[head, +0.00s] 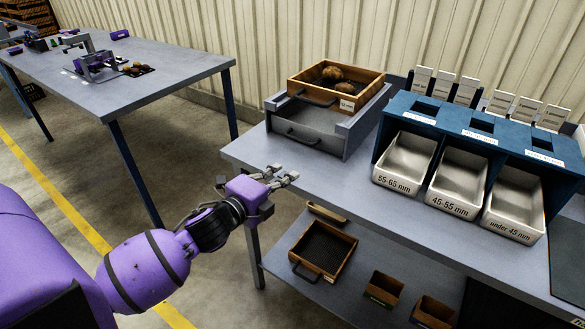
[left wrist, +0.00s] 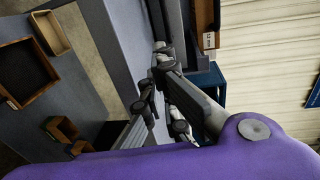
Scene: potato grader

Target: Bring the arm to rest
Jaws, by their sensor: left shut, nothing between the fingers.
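My left gripper (head: 284,176) is at the near left edge of the grading table (head: 262,150), in front of the grey drawer unit. Its fingers are shut and hold nothing. In the left wrist view the gripper (left wrist: 150,85) shows close up, beside the table edge. My purple left arm reaches in from the lower left of the head view. My right gripper shows in neither view.
A wooden tray (head: 312,92) with potatoes sits on the grey drawer unit (head: 310,141). Labelled metal bins (head: 462,181) stand in a blue rack at right. Wooden boxes (head: 345,246) lie on the lower shelf. Another table (head: 150,88) stands at left, with open floor between.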

